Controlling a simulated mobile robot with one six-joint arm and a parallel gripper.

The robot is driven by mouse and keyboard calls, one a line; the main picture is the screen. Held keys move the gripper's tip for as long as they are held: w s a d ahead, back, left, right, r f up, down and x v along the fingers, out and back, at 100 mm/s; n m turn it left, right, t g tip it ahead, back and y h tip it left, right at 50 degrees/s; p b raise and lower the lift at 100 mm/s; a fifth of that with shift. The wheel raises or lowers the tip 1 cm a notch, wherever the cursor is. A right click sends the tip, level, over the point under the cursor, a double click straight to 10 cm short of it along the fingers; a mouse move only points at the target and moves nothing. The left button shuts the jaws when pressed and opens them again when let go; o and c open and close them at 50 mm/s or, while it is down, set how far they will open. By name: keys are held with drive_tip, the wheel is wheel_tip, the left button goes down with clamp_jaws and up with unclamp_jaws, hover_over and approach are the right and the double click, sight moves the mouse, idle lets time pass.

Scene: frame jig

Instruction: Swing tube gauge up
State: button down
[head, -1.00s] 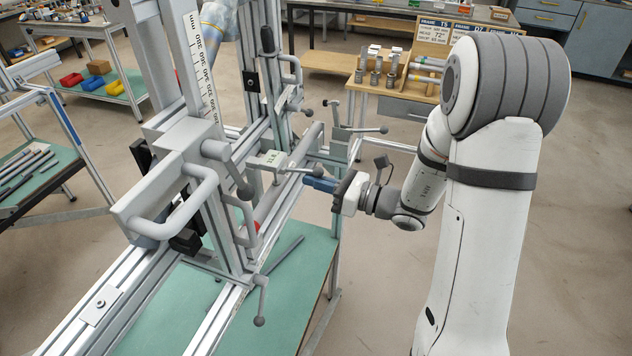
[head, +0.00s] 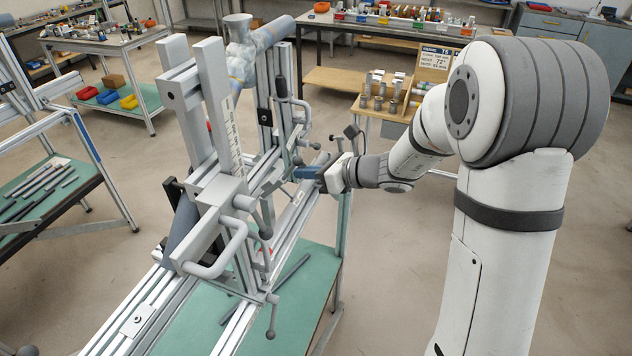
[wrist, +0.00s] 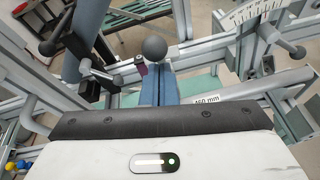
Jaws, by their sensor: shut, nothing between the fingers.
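The frame jig (head: 233,180) stands on a green-topped bench, with upright posts, a printed scale, grey handles and ball-ended levers. I cannot tell for certain which part is the tube gauge. My gripper (head: 308,172) is at the right side of the jig, among its levers and rails. In the wrist view its blue fingers (wrist: 160,88) are shut together and empty. A dark ball knob (wrist: 154,48) shows just beyond the fingertips; I cannot tell whether they touch. A light bar labelled 460 mm (wrist: 207,113) lies right of the fingers. A dark grey tube (wrist: 90,20) slants at upper left.
A fan-shaped scale (wrist: 258,14) and a lever are at the wrist view's upper right. A wooden stand with tools (head: 385,100) is behind my arm. Open floor (head: 385,270) lies right of the bench.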

drive_tip(key=w+a+r+p, duration=0.1)
drive_tip(key=a+r, duration=0.2)
drive_tip(key=a, duration=0.3)
drive_tip(key=w+a+r+h+p, duration=0.1)
drive_tip(key=w+a+r, duration=0.1)
drive_tip(key=a, duration=0.4)
drive_tip(key=shift+w+a+r, duration=0.15)
drive_tip(key=shift+a+r, duration=0.05)
drive_tip(key=shift+r, duration=0.35)
drive_tip(key=s+d+r, duration=0.1)
drive_tip(key=d+r, duration=0.2)
drive_tip(key=r, duration=0.7)
drive_tip(key=shift+s+r, duration=0.4)
